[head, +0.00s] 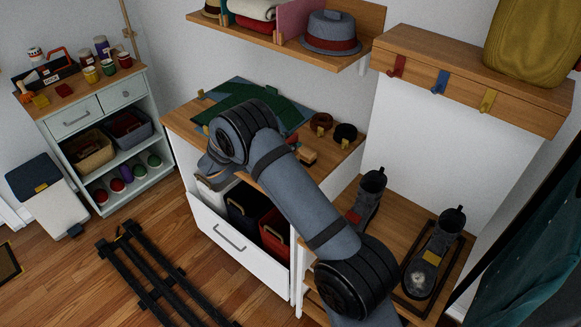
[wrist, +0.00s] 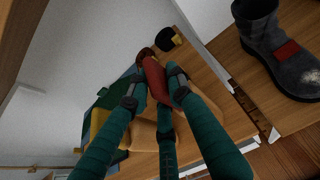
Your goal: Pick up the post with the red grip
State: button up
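A red, elongated piece (wrist: 154,80) that looks like the red grip shows between my fingertips in the wrist view. A tan shape lies below it, and I cannot tell whether it belongs to the same post. My gripper (wrist: 156,88) has teal fingers with dark bands, standing apart around the red piece. Whether they press on it is unclear. In the head view my arm hides the gripper's fingers, and a small red part (head: 293,139) shows just beside the arm over the wooden cabinet top (head: 353,151).
A green cloth (head: 238,104), a brown round item (head: 321,121) and a black round item (head: 346,133) lie on the cabinet top. A small wooden item (head: 308,157) is near its front edge. Boots (head: 438,250) stand on the lower bench at right. A hat shelf (head: 235,34) hangs above.

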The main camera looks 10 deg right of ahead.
grip_shut()
jog(key=shift+r, duration=0.15)
dwell(0.4)
